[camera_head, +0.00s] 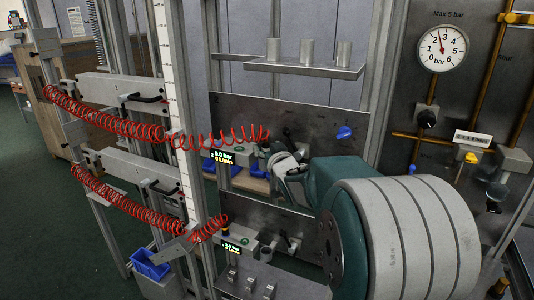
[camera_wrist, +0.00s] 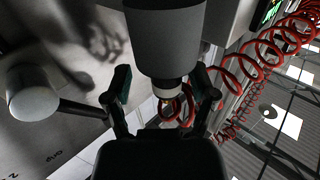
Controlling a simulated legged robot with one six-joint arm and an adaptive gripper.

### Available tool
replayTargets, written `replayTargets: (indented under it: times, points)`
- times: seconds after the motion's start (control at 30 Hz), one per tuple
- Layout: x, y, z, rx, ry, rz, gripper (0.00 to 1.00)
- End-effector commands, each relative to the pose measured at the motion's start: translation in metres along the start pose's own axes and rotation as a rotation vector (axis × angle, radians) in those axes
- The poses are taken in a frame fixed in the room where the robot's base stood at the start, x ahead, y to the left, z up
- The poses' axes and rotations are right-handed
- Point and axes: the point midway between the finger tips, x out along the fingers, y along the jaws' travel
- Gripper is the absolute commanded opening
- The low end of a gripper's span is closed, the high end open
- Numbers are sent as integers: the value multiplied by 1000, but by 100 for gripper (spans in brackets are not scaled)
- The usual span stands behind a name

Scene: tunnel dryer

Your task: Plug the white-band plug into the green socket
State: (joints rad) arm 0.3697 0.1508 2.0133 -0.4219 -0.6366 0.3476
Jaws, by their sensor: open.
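In the wrist view, a thick dark grey cylinder (camera_wrist: 165,40) comes down from the top. A narrower end with a pale band (camera_wrist: 168,86) is at its lower tip; I cannot tell for sure that this is the white-band plug. My gripper (camera_wrist: 163,92) is open, with one finger on each side of that narrower end and gaps showing. In the head view my gripper (camera_head: 285,166) is at the upper metal panel (camera_head: 290,112), partly hidden by my arm. The green socket cannot be made out clearly.
Red coiled hoses (camera_head: 110,118) stretch across the left and end near the panels; one coil (camera_wrist: 270,50) runs close to my right finger. A pale round knob (camera_wrist: 33,92) is at left.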

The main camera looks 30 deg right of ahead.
Motion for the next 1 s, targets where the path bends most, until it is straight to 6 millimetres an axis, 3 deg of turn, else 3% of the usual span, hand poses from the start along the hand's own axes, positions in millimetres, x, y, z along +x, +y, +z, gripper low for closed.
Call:
replayTargets:
  times: [0.07, 0.1, 0.23, 0.27, 0.73, 1.0]
  points:
    - [0, -2, 0, -2, 0, -1, 74]
    - [0, -2, 0, -2, 0, -1, 65]
    - [-1, -3, -1, -3, 0, -1, 7]
    - [-1, -3, -1, -3, 0, -1, 0]
    - [-1, -2, -5, -1, 2, -1, 0]
    - [-7, 0, -41, -3, 5, 0, 0]
